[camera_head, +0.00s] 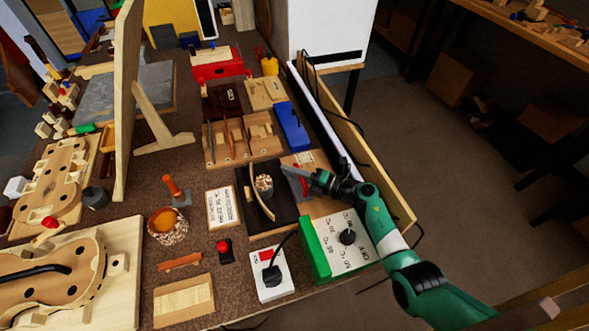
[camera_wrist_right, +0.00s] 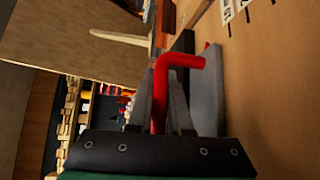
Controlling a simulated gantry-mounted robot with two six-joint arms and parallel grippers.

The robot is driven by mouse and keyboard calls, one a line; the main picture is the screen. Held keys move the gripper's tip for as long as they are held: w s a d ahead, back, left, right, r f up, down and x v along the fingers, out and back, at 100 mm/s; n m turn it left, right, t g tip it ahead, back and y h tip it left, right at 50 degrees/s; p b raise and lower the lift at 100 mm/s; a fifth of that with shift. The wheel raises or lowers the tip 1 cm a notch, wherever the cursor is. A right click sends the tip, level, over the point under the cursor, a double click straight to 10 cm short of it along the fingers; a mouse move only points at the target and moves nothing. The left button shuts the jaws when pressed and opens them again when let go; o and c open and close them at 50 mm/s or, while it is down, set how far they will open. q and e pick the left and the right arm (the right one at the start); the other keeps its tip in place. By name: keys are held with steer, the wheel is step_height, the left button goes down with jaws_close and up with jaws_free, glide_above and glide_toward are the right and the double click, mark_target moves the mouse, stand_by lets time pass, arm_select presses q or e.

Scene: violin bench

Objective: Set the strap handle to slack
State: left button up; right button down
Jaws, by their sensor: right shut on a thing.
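The strap handle (camera_wrist_right: 182,62) is a red bent rod. In the right wrist view its upper part turns right toward a grey plate, and its lower part runs down between my fingers. My right gripper (camera_wrist_right: 160,108) is shut on the rod. In the head view the right gripper (camera_head: 288,170) reaches in from the right over a small labelled wooden board (camera_head: 306,158). A bit of red shows just below the fingers there; the rest of the handle is hidden. Pale marks show on the board in the wrist view, too cut off to read. My left gripper is not in view.
A blue box (camera_head: 291,128) stands just behind the gripper. A dark tray (camera_head: 282,212) with a curved wooden strip lies to its left. A green-sided dial box (camera_head: 315,248) stands in front, near the forearm. A wooden rail (camera_head: 352,145) runs along the right table edge.

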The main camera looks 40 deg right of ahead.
steer(key=c, duration=0.8)
jaws_free()
steer(key=shift+a, duration=0.3)
steer(key=shift+c, duration=0.2)
steer(key=shift+d, duration=0.1)
steer(key=shift+d, duration=0.25)
steer(key=shift+s+d+r, duration=0.25)
steer(key=shift+s+d, duration=0.4)
steer(key=shift+d, duration=0.25)
steer(key=p+v, duration=0.1)
steer(key=v, duration=0.2)
steer(key=p+v, duration=0.2)
steer(key=v, duration=0.2)
steer(key=p+v, duration=0.2)
steer(key=v, duration=0.2)
steer(key=shift+r, duration=0.3)
steer(key=w+d+r+m+t+h+p, duration=0.1)
steer(key=w+r+m+t+h, duration=0.1)
steer(key=r, duration=1.3)
steer(key=w+d+r+m+t+h+p, duration=0.1)
steer(key=w+r+m+t+h, duration=0.2)
steer(key=r, duration=1.3)
steer(key=w+t, duration=0.2)
steer(key=t, duration=0.2)
steer(key=shift+d+p, duration=0.3)
steer(key=shift+d, duration=0.1)
